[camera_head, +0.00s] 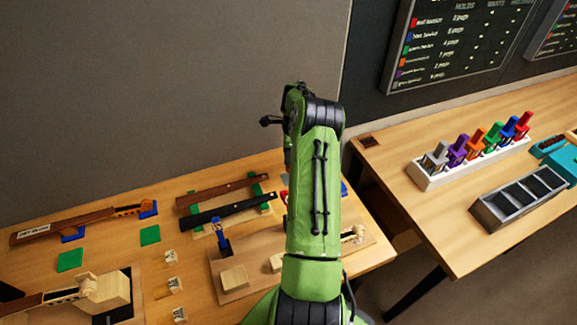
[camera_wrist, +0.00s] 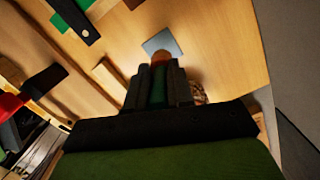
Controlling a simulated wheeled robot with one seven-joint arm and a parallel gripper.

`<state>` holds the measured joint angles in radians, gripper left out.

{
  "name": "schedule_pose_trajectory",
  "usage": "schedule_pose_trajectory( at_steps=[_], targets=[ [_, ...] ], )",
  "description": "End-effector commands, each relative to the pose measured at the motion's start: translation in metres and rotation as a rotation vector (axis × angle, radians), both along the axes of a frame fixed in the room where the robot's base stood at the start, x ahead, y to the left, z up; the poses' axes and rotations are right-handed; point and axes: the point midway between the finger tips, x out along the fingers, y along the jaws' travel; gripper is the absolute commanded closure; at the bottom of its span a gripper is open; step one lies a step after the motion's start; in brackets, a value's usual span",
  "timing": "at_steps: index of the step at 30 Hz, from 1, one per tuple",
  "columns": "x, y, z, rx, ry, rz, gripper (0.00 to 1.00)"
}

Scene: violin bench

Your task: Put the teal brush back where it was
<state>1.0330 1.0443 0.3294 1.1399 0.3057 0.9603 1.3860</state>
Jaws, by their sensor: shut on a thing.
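My gripper (camera_wrist: 158,80) is shut on the teal brush (camera_wrist: 158,88), which shows as a dark teal strip between the fingers in the wrist view. Its reddish-brown end sticks out past the fingertips, over or beside a small grey-blue square (camera_wrist: 165,40) on the bench. I cannot tell whether the brush touches the square. In the head view my green arm reaches over the left bench and hides the gripper and brush.
The left bench (camera_head: 190,245) carries a brown neck (camera_head: 80,225), a black fingerboard (camera_head: 228,211), green pads (camera_head: 150,235) and small wood blocks (camera_head: 171,256). The right bench holds a white rack (camera_head: 430,180) of coloured-handled tools and a grey divided tray (camera_head: 490,214).

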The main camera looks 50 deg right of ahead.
Motion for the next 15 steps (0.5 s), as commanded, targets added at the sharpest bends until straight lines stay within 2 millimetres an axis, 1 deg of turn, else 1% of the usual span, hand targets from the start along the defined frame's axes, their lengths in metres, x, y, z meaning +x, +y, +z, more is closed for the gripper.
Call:
schedule_pose_trajectory(
  at_steps=[5,6,8,15],
  targets=[
    [0.0,0.0,-0.026,0.002,0.002,0.0,1.0],
    [0.0,0.001,-0.034,0.002,0.002,0.0,1.0],
    [0.0,0.0,-0.042,0.001,0.001,0.0,1.0],
    [0.0,0.0,-0.044,-0.002,-0.001,0.001,1.0]
  ],
)
